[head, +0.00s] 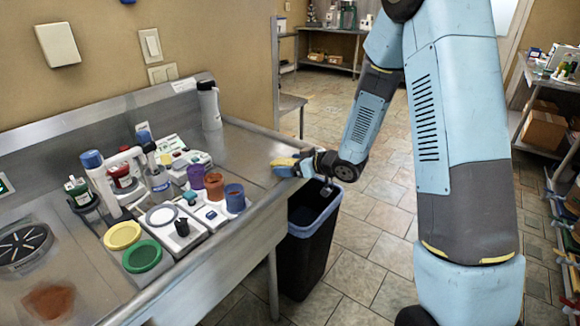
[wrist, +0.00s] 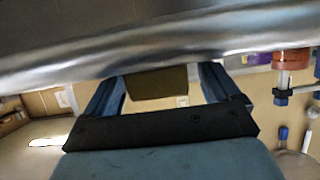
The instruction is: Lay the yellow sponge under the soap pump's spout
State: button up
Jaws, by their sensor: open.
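The yellow sponge (head: 284,161) is at the right end of the metal counter, close to its edge, partly hidden by my gripper (head: 296,164). In the wrist view the sponge (wrist: 157,83) shows as a dark olive block between my two blue fingers, with a gap on each side. My gripper is open around it. Whether the sponge touches the counter cannot be told. A tall white dispenser with a dark top (head: 209,106) stands at the back of the counter, left of my gripper. It may be the soap pump; its spout is hard to make out.
The counter (head: 248,150) is bare between the dispenser and my gripper. Lidded pots, cups and bottles crowd its middle, including a yellow lid (head: 122,235) and a green lid (head: 142,256). A black bin (head: 308,240) stands on the floor below my gripper.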

jog(key=shift+x, duration=1.25)
jog(key=c, duration=1.1)
jog(key=shift+r, duration=0.1)
